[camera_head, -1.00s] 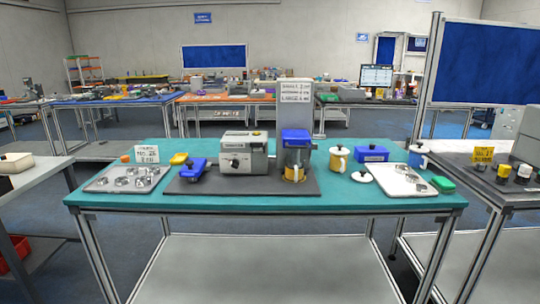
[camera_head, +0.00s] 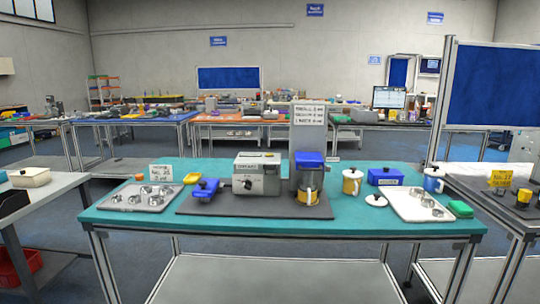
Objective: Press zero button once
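No button marked zero can be made out in the camera_head view. A grey boxy machine (camera_head: 257,176) with a front knob stands on a dark mat on the teal table (camera_head: 375,230). My gripper is not in view.
A tray with metal pieces (camera_head: 130,206) lies left on the table, and another tray (camera_head: 408,212) lies right. Mugs and small blue and green items stand near the right tray. Side benches flank the table at left (camera_head: 70,181) and right.

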